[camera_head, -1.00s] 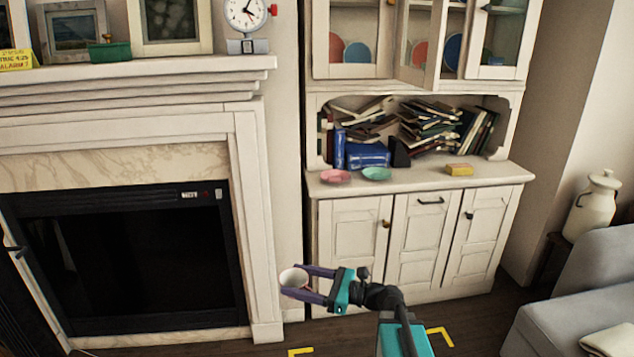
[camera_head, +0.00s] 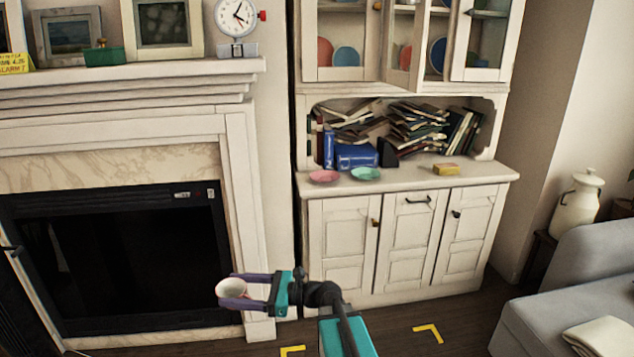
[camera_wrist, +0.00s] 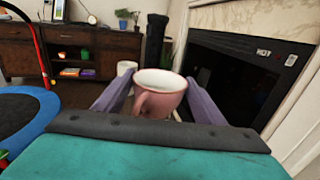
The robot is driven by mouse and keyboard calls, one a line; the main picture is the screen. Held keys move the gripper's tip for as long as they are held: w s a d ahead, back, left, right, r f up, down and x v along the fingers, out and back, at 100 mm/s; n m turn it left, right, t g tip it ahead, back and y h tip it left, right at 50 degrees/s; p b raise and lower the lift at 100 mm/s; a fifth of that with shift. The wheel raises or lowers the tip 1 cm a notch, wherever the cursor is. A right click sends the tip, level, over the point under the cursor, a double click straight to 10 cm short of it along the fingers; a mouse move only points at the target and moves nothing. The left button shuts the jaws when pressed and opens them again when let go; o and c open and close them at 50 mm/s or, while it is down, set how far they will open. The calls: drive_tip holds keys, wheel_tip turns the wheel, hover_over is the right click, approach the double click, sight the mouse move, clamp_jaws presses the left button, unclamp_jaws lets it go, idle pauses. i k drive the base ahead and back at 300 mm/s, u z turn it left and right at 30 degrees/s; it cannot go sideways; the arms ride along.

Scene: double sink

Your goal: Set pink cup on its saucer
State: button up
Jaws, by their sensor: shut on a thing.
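My gripper (camera_head: 238,290) is shut on the pink cup (camera_head: 230,287) and holds it in the air in front of the fireplace, low and left of the cabinet. In the wrist view the pink cup (camera_wrist: 160,92) is upright between the two purple fingers, its handle toward the camera and its inside pale. The pink saucer (camera_head: 324,176) lies on the counter of the white cabinet, near its left front edge, with nothing on it. It is up and to the right of my gripper, well apart from it.
A green saucer (camera_head: 366,174) lies just right of the pink one. A yellow box (camera_head: 446,168) sits farther right on the counter (camera_head: 420,181). Blue books (camera_head: 356,156) stand behind the saucers. The fireplace (camera_head: 120,260) is left, a grey sofa (camera_head: 575,285) right.

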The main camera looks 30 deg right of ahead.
sight(325, 180)
drive_tip(key=z, duration=0.05)
drive_tip(key=i, duration=1)
drive_tip(key=u, duration=0.05)
